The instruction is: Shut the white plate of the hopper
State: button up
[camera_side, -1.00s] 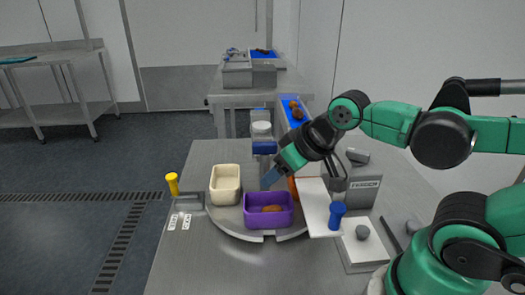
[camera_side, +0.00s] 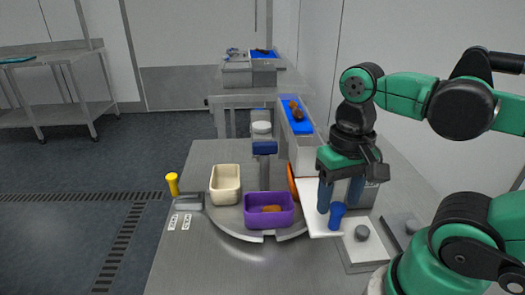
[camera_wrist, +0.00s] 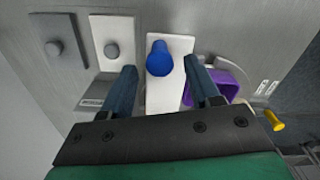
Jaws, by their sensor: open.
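The white plate (camera_side: 316,222) lies at the right of the bench and carries a blue knob (camera_side: 337,216). Both also show in the wrist view, the plate (camera_wrist: 165,98) with its knob (camera_wrist: 158,60). My gripper (camera_side: 338,206) points down over the plate, its fingertips close to the knob. In the wrist view my gripper (camera_wrist: 161,66) is open, with the knob in the gap between the two fingers. I cannot tell whether the fingertips reach down beside it; no contact shows. Part of the plate is hidden behind a finger in the side view.
A purple bin (camera_side: 268,221) with a brown date and a cream bin (camera_side: 213,190) stand left of the plate. A white slab (camera_side: 366,255) with a grey knob lies at right. A yellow-knobbed lever (camera_side: 173,184) stands far left. A blue chute (camera_side: 296,113) is behind.

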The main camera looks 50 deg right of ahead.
aim_at(338, 206)
jog(key=shift+f, duration=1.9)
grip_shut()
